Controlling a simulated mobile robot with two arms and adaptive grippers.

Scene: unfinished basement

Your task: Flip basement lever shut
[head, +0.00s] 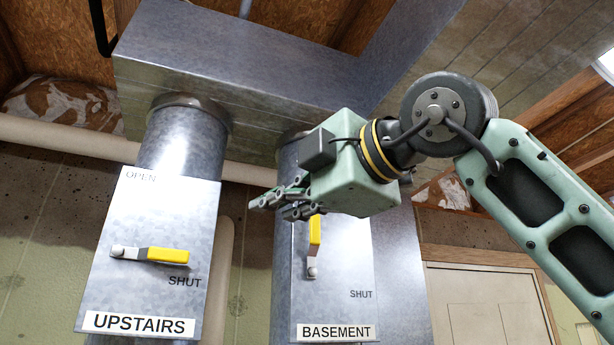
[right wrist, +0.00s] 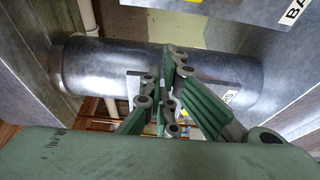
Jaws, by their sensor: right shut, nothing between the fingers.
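The basement lever (head: 315,236) has a yellow grip and points straight up from its pivot on the grey metal plate labelled BASEMENT (head: 337,332). The word SHUT is printed to the right of the pivot. My right gripper (head: 270,206) is shut and empty, up and to the left of the lever's top end. It hides the top of the basement plate, and I cannot tell whether it touches the lever. In the right wrist view the closed green fingers (right wrist: 168,100) show in the middle. My left gripper is out of view.
The UPSTAIRS plate (head: 150,210) stands to the left, its yellow lever (head: 165,255) pointing right towards SHUT. A large metal duct (head: 250,65) runs overhead. A pale pipe (head: 60,135) crosses the wall, and a white door (head: 490,300) stands at right.

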